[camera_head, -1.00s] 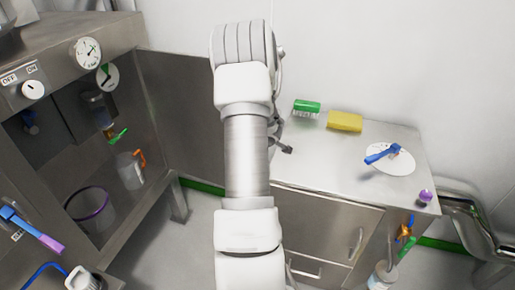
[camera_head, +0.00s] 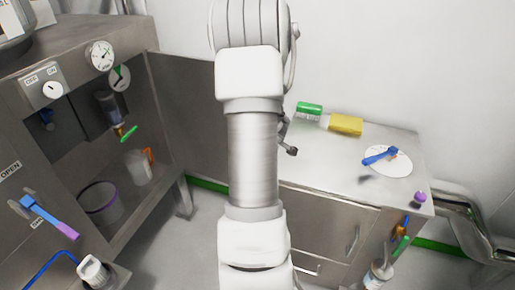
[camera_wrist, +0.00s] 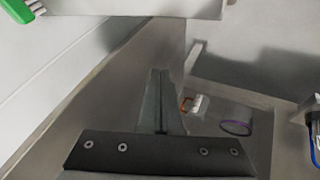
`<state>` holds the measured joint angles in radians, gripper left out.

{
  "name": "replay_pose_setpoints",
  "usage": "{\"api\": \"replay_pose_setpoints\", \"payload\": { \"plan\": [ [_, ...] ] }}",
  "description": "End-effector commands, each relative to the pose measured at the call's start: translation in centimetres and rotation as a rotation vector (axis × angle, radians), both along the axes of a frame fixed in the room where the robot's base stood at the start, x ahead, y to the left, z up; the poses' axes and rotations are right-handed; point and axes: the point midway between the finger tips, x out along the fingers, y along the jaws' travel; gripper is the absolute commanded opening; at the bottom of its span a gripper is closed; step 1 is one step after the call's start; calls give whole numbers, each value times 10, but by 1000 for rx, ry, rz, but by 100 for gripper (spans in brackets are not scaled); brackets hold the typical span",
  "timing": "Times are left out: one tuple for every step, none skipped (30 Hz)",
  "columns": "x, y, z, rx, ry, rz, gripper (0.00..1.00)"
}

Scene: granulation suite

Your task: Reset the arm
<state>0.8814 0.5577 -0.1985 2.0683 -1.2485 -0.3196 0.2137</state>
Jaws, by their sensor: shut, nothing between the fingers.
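My white arm with its silver sleeve rises through the middle of the head view. My gripper (camera_wrist: 160,75) shows in the wrist view with its two dark fingers together and nothing between them. In the head view, a small dark part that may be its tip shows just right of my arm, over the steel counter (camera_head: 330,165). The rest of it is hidden behind my arm.
At left stands a steel machine (camera_head: 60,60) with gauges and an open bay holding a clear container (camera_head: 137,167).

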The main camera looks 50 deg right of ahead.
Motion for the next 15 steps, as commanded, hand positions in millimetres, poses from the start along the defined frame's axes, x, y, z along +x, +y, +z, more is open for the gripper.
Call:
{"api": "replay_pose_setpoints", "payload": {
  "plan": [
    [-3,2,7,-1,-1,0,0],
    [-4,3,9,-1,-1,0,0],
    [-5,4,10,0,0,0,0],
    [-6,5,11,0,0,0,0],
    [-7,5,11,0,0,0,0],
    [-7,6,12,0,0,0,0],
    [-7,6,12,0,0,0,0],
    [-7,6,12,0,0,0,0],
    [-7,6,12,0,0,0,0],
    [-7,6,12,0,0,0,0],
    [-7,6,12,0,0,0,0],
    [-7,6,12,0,0,1,0],
    [-6,6,13,-2,-1,0,0],
    [-4,7,16,-6,-2,1,0],
    [-1,8,22,-14,-5,1,0]
  ]
}}
